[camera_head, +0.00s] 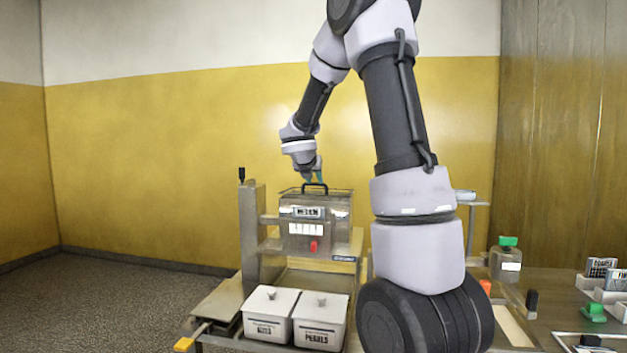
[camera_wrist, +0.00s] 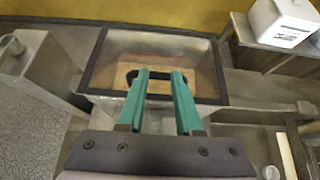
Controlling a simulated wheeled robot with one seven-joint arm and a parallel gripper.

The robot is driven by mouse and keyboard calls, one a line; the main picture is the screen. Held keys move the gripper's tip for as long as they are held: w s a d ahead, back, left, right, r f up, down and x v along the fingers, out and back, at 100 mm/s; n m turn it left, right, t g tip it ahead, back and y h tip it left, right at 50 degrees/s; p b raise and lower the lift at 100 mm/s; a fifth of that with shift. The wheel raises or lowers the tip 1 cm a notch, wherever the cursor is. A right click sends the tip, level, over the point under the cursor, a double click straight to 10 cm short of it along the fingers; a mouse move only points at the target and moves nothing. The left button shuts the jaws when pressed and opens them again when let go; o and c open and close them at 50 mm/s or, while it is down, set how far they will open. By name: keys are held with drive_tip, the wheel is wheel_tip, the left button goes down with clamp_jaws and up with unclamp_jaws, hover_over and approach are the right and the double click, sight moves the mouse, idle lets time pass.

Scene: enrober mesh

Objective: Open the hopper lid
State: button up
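The hopper (camera_head: 302,212) is a metal box on the machine in the middle of the head view. Its lid, with a dark frame (camera_wrist: 97,62), looks closed; through it the wrist view shows a brownish inside. A black loop handle (camera_head: 315,188) stands on the lid and shows in the wrist view (camera_wrist: 155,76) at the fingertips. My gripper (camera_wrist: 160,75) has two teal fingers with a clear gap between them. In the head view my gripper (camera_head: 316,177) is just above the handle. I cannot tell whether the fingers touch it.
Two white lidded bins (camera_head: 270,313) (camera_head: 320,318) stand in front of the machine. A metal post (camera_head: 249,230) rises at its left. A side table (camera_head: 560,300) at the right holds a green-capped jar (camera_head: 505,262) and small items. A white box (camera_wrist: 283,22) sits at the upper right in the wrist view.

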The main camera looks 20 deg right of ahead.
drive_tip(key=shift+s+a, duration=0.1)
drive_tip(key=shift+a, duration=0.05)
clamp_jaws()
approach(316, 194)
drive_tip(key=x, duration=0.6)
drive_tip(key=shift+r, duration=0.2)
